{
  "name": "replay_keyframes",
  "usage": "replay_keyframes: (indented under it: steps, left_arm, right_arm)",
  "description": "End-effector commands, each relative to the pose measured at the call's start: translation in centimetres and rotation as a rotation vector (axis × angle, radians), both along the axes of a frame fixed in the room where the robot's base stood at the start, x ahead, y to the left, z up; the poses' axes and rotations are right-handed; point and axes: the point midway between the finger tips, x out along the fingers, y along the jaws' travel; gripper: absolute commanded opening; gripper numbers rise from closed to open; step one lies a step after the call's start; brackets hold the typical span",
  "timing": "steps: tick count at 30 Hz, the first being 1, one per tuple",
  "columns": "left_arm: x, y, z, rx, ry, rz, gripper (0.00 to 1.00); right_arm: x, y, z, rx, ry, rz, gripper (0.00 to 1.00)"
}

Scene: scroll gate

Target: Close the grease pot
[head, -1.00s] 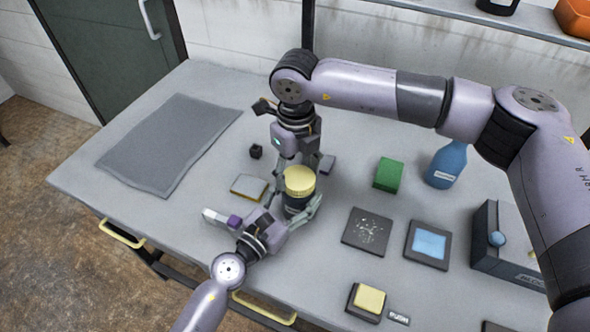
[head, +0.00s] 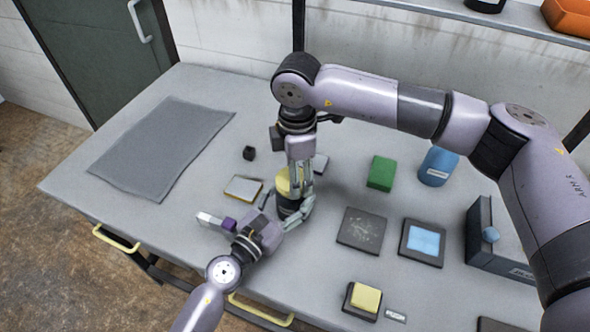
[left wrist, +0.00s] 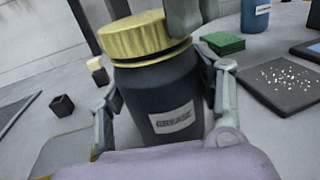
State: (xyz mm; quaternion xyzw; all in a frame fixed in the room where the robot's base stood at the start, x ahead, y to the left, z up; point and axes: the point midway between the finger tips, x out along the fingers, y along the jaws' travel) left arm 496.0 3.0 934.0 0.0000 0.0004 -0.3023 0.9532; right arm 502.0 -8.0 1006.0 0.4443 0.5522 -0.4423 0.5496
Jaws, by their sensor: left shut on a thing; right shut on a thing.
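The grease pot is a dark jar (left wrist: 162,95) with a "GREASE" label facing the left wrist camera. Its ribbed yellow lid (head: 283,183) sits on top of the jar; it also shows in the left wrist view (left wrist: 147,36). My left gripper (head: 290,212) is shut around the jar body, a finger on each side. My right gripper (head: 296,178) points down from above and is shut on the lid, its fingers partly hiding it. I cannot tell how tightly the lid is seated.
A green block (head: 381,173), blue bottle (head: 438,166) and dark speckled plate (head: 361,230) lie right. A grey mat (head: 162,148) covers the table's left part.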

Motion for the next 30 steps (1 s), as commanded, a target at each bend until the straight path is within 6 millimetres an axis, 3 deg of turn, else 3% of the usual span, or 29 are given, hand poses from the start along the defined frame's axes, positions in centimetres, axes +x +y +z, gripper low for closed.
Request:
replay_keyframes:
  steps: [3,7,12,25,26,30]
  left_arm:
    - [0.0,0.0,0.0,0.001,0.0,-0.001,0.0]
    - [-0.1,-0.1,0.0,0.001,0.001,-0.003,0.0]
    - [-0.1,-0.2,0.0,0.001,0.001,-0.005,0.0]
    - [0.0,0.1,0.0,-0.001,0.001,0.003,0.0]
    - [0.1,0.1,0.0,0.0,0.0,0.003,0.0]
    - [0.1,0.1,0.0,0.0,0.0,0.003,0.0]
  right_arm:
    - [-0.4,0.5,0.0,0.006,-0.001,-0.204,0.48]
    - [-0.6,1.3,0.1,0.014,-0.01,-0.324,0.49]
    - [-0.5,0.8,0.1,0.011,-0.005,-0.453,0.49]
    - [-0.4,-0.1,-0.1,-0.005,-0.001,-0.523,0.49]
    - [-0.4,-0.2,-0.1,-0.005,-0.001,-0.523,0.58]
    - [-0.4,-0.1,-0.1,-0.004,-0.001,-0.522,0.68]
